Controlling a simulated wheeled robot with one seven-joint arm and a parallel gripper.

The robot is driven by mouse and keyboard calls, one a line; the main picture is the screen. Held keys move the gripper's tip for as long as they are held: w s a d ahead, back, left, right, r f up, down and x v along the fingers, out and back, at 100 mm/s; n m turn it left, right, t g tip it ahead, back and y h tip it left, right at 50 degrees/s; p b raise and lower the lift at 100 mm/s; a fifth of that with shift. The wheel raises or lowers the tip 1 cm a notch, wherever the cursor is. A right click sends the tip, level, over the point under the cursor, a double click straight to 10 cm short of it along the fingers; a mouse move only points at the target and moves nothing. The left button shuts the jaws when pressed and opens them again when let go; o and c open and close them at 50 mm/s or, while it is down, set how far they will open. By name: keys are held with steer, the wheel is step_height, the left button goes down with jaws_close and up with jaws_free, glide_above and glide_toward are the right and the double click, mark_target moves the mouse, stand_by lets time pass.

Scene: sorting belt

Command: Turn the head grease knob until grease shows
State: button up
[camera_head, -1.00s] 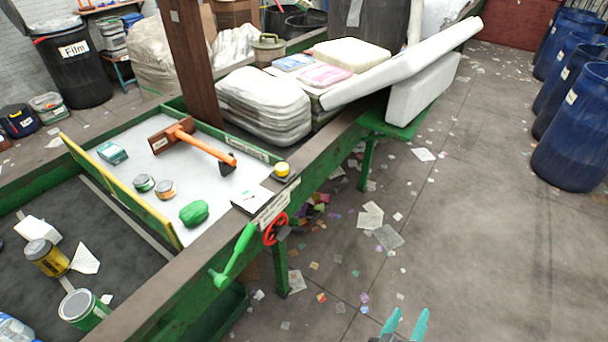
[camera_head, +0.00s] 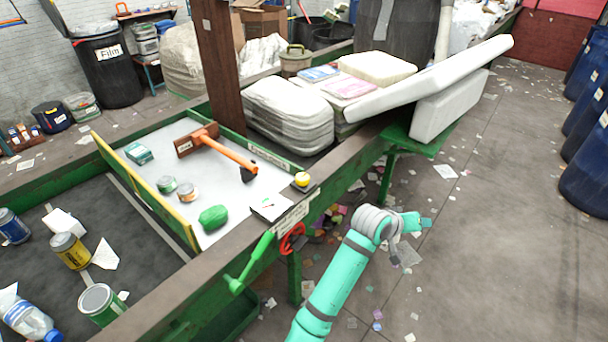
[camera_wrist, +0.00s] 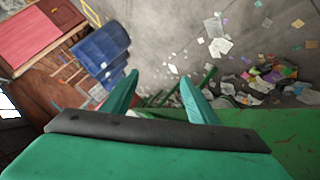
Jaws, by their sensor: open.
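A small round yellow knob (camera_head: 302,180) sits on a dark base on the frame rail at the front corner of the light sorting plate. A red handwheel (camera_head: 292,238) and a green crank lever (camera_head: 250,263) are on the frame's side below it. I cannot tell which one is the head grease knob, and I can make out no grease. My gripper (camera_head: 424,222) is right of the frame, over the floor, apart from all of these. In the wrist view my gripper (camera_wrist: 158,92) has its teal fingers spread with nothing between them; no knob is visible there.
An orange-handled tool (camera_head: 224,150), a green lump (camera_head: 213,217) and small tins lie on the plate. A green frame leg (camera_head: 294,277) stands below the handwheel. Blue barrels (camera_head: 587,165) stand at right. The floor between is open, with scattered paper scraps.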

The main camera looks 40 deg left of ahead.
steer(key=s+a+r+g+y, duration=0.15)
steer(key=a+r, duration=0.25)
steer(key=a, duration=0.5)
steer(key=a+r+g+y, duration=0.2)
steer(key=a+r, duration=0.2)
steer(key=a, duration=0.5)
steer(key=n+g+y, duration=0.3)
glide_toward(302, 177)
steer(key=x, duration=0.8)
steer(key=shift+w+f, duration=0.15)
steer(key=shift+w, duration=0.05)
steer(key=c, duration=1)
